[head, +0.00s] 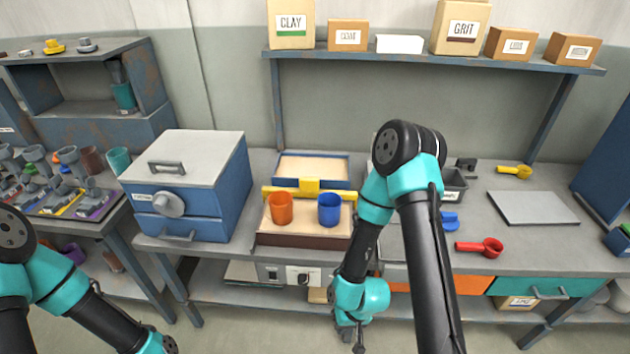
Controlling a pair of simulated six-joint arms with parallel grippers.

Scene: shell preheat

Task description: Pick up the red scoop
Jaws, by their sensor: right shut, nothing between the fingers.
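The red scoop (480,247) lies on the right part of the workbench, its bowl to the right and its handle to the left. Nothing holds it. My right gripper (352,336) hangs low in front of the bench's front edge, left of the scoop and well apart from it. It is shut and empty. My left arm comes in at the lower left, and its gripper fingers are not visible.
A blue scoop (449,220) lies behind the red scoop, partly behind my right arm. A yellow scoop (514,171) and a grey plate (533,208) are farther right. An orange cup (280,207) and a blue cup (329,209) stand left. Bench around the red scoop is mostly clear.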

